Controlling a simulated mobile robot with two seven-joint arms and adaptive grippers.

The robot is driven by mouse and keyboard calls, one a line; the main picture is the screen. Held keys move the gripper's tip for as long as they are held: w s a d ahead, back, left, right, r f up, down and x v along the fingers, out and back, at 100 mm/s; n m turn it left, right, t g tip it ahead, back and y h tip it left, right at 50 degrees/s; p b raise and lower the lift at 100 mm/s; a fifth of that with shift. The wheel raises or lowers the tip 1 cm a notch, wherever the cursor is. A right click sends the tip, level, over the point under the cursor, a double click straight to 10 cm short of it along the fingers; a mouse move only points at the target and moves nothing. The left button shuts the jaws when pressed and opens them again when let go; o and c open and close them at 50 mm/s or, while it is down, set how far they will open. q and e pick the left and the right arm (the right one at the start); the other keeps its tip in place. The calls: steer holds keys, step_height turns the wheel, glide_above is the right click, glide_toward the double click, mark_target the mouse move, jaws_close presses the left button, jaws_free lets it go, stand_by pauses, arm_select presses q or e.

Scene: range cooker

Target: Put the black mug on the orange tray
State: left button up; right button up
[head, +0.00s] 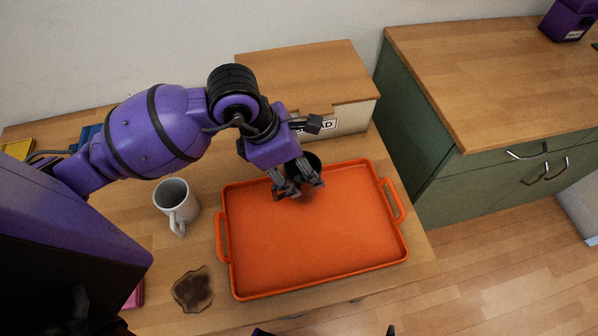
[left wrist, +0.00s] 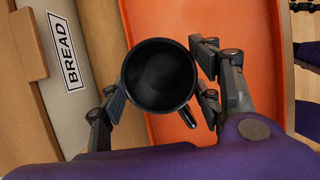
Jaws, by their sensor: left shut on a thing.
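The black mug (head: 310,160) is at the back edge of the orange tray (head: 318,245), partly hidden behind my left gripper (head: 305,188). In the left wrist view the mug (left wrist: 160,76) is seen from above, looks empty, and sits between the two fingers, its handle pointing to the lower right. My left gripper is shut on it. There the mug overlaps the tray's edge, with the tray (left wrist: 200,20) to its right; I cannot tell its height above the tray. My right gripper is not clearly in view.
A wooden-lidded bread box (head: 310,75) stands behind the tray. The tray's middle is clear. Green cabinets (head: 480,180) stand to the right.

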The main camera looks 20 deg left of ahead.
mark_target(299, 175)
arm_select(q)
steer(key=shift+f, duration=1.55)
steer(key=shift+f, duration=0.1)
steer(key=o, duration=1.9)
steer(key=v, duration=1.2)
